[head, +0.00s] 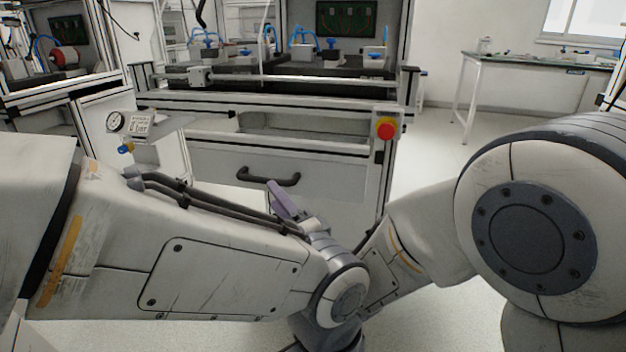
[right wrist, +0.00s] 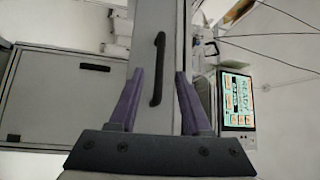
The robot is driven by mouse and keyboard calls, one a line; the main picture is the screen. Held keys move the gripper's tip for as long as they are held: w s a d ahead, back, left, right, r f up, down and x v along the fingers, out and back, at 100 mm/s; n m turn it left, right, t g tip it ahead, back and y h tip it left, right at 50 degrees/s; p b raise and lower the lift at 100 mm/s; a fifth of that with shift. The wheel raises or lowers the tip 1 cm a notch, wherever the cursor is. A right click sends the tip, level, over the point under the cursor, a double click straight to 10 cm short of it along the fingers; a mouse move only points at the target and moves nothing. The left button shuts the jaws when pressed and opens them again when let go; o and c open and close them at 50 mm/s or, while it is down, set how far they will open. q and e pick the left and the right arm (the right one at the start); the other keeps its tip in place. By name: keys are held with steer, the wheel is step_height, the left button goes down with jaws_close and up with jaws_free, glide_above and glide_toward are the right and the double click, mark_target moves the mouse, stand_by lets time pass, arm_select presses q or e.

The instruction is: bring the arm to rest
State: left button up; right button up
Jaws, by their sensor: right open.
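My right gripper (right wrist: 159,73) is open in the right wrist view, with its two purple fingers apart and nothing between them. My left arm crosses the lower left and middle of the head view. My right arm comes in from the right and passes behind the left arm's end. My left gripper does not show.
A test bench (head: 220,166) with a dark drawer handle (head: 268,177) stands ahead, carrying a red emergency button (head: 385,129). A pressure gauge (head: 115,122) is at the left. A lit screen (right wrist: 237,98) stands at the right of the wrist view. A table (head: 530,62) stands far right, with open floor before it.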

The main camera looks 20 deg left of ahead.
steer(key=w+d+f+n+g+h, duration=0.1)
steer(key=w+d+f+h, duration=0.15)
steer(key=d, duration=0.35)
steer(key=w+d+f+n+h, duration=0.1)
steer(key=d+f+h, duration=0.3)
steer(key=d, duration=0.3)
steer(key=w+d+f+n+g+h, duration=0.1)
steer(key=w+d+f+h, duration=0.1)
steer(key=d+f+h, duration=0.3)
steer(key=s+d+f+n+g+h, duration=0.15)
steer(key=s+d+f+g, duration=0.25)
steer(key=s+d, duration=0.5)
steer(key=s+d+f+n+g+h, duration=0.15)
steer(key=s+d+f+g, duration=0.35)
steer(key=d, duration=0.8)
steer(key=s+a+r+n+g+y+p, duration=0.15)
steer(key=s+a+r+n+p, duration=0.55)
steer(key=s+a+r, duration=0.7)
step_height(320, 180, up, 37)
steer(key=s+n+p, duration=0.1)
steer(key=p, duration=3.5)
steer(key=shift+g, duration=0.25)
